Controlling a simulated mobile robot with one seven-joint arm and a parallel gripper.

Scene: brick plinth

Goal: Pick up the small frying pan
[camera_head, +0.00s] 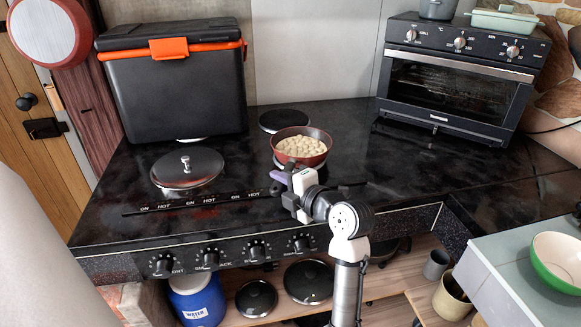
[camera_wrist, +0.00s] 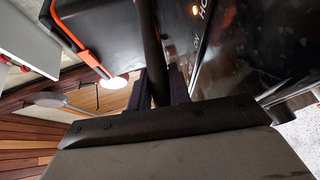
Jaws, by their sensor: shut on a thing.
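The small frying pan (camera_head: 318,160) is red outside and holds pale, bean-like pieces. In the head view it is over the front right hotplate of the black hob. I cannot tell whether it touches the plate or is slightly above it. My gripper (camera_head: 281,178) is at the near side of the pan, shut on its handle. In the wrist view the dark handle (camera_wrist: 152,50) runs up from between my purple fingers (camera_wrist: 164,88). Most of the handle is hidden by my gripper in the head view.
A black cooler box (camera_head: 180,95) with an orange handle stands behind left. A dark lid (camera_head: 187,168) covers the front left plate. An oven (camera_head: 455,85) stands at the back right. The hob (camera_head: 400,170) is clear right of the pan. A green bowl (camera_head: 560,262) is at far right.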

